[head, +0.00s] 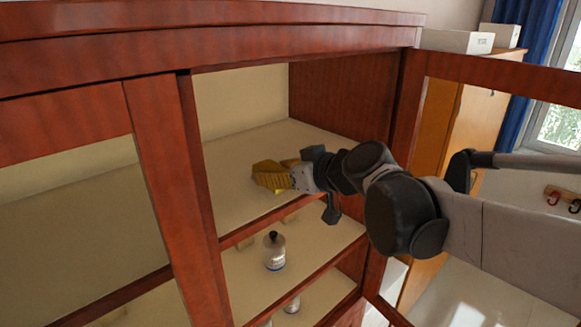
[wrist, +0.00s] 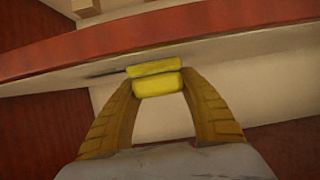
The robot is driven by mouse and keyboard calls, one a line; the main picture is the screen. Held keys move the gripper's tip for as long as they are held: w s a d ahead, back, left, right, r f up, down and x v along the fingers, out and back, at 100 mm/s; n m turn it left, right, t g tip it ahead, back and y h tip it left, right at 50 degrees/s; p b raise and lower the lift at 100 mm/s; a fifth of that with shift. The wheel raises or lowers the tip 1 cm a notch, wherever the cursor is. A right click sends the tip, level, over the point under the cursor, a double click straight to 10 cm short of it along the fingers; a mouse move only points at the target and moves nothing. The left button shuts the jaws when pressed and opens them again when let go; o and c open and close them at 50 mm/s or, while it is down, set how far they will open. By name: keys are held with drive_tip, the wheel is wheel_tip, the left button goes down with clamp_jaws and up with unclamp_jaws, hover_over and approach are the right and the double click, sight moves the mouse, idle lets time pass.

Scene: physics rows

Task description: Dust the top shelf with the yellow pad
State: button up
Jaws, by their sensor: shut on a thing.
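The yellow pad (wrist: 157,84) is pinched between the brown-yellow fingertips of my gripper (wrist: 158,88) in the wrist view. A second yellow strip shows just beyond it; I cannot tell if it is part of the pad. In the head view my gripper (head: 268,177) reaches into the open cabinet, low over the top shelf (head: 235,195). The pad cannot be told apart from the fingers there. Contact between pad and shelf is not clear. In the wrist view thin dark marks lie along the pale surface beside the pad; I cannot tell whether they are dust or shadow.
The cabinet's middle post (head: 165,170) bounds the opening at left. A glass jar (head: 274,250) with a dark knob stands on the shelf below. The top shelf looks otherwise clear.

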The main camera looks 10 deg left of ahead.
sight(287, 168)
drive_tip(key=shift+w+d+f+b, duration=0.15)
drive_tip(key=shift+w+d+b, duration=0.2)
drive_tip(key=shift+w+d, duration=1.6)
drive_tip(key=shift+w, duration=0.2)
drive_tip(key=shift+w+d, duration=0.65)
drive_tip(key=shift+w, duration=0.25)
drive_tip(key=shift+w+d+b, duration=0.4)
drive_tip(key=shift+w+d, duration=0.9)
drive_tip(key=shift+w, duration=0.2)
drive_tip(key=shift+w+d+b, duration=0.35)
drive_tip(key=shift+w+d, duration=0.95)
drive_tip(key=shift+w, duration=0.2)
drive_tip(key=shift+s+a, duration=0.1)
